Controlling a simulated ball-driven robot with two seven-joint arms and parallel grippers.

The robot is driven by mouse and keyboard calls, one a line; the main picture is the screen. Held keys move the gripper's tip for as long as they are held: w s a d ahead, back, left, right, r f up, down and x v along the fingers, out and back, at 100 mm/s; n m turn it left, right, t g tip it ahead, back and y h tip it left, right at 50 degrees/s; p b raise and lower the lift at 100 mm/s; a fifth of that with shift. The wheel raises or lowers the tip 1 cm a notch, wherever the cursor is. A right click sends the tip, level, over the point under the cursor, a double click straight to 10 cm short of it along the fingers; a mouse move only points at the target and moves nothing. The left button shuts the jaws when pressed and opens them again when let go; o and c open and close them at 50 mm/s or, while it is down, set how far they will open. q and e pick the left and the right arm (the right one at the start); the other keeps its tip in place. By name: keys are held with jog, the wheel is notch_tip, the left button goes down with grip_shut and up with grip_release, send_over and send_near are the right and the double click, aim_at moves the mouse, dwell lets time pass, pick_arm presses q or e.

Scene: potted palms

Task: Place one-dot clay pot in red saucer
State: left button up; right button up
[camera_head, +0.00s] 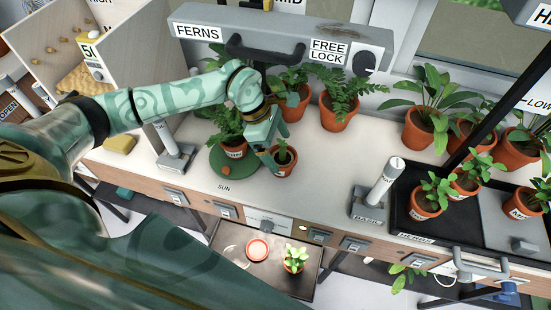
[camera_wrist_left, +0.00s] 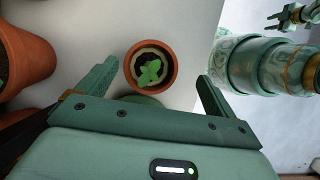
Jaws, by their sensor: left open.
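A small clay pot (camera_head: 284,167) with a green seedling stands on the pale bench, right of a round green mat (camera_head: 222,170). Marks on its front are too small to read, so I cannot tell its dots. My left gripper (camera_head: 270,150) is open just above and beside it. In the left wrist view the pot (camera_wrist_left: 130,65) shows from above, between and ahead of the open fingers (camera_wrist_left: 152,82), which do not appear to touch it. The red saucer (camera_head: 258,249) lies on a lower tray (camera_head: 225,273). A small right gripper (camera_wrist_left: 288,16) shows in the left wrist view; its jaw state is unclear.
A larger potted plant (camera_head: 235,152) stands on the green mat, close left of the small pot. Potted ferns (camera_head: 335,115) stand behind. Another small seedling pot (camera_head: 293,265) sits right of the saucer. A grey lever block (camera_head: 370,205) stands to the right.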

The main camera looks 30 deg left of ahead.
aim_at(284, 159)
pick_arm(q)
jog(key=shift+w+a+f+y, duration=0.15)
jog(key=shift+a+f+y, duration=0.15)
jog(key=shift+f, duration=0.05)
jog(key=x, duration=0.3)
jog(key=b+x, duration=0.1)
jog(key=x, duration=0.2)
jog(key=shift+w+a+f+b, duration=0.15)
jog(key=shift+w+f+b, duration=0.05)
jog(key=shift+b, duration=0.1)
jog(key=shift+f, duration=0.25)
jog(key=shift+c, duration=0.5)
jog(key=c, duration=1)
jog(key=shift+w, duration=0.1)
jog(key=shift+c, duration=0.5)
pick_arm(e)
jog(key=shift+s+f, duration=0.15)
jog(key=shift+f, duration=0.7)
pick_arm(q)
jog(key=shift+r, duration=0.15)
pick_arm(e)
jog(key=shift+d, duration=0.1)
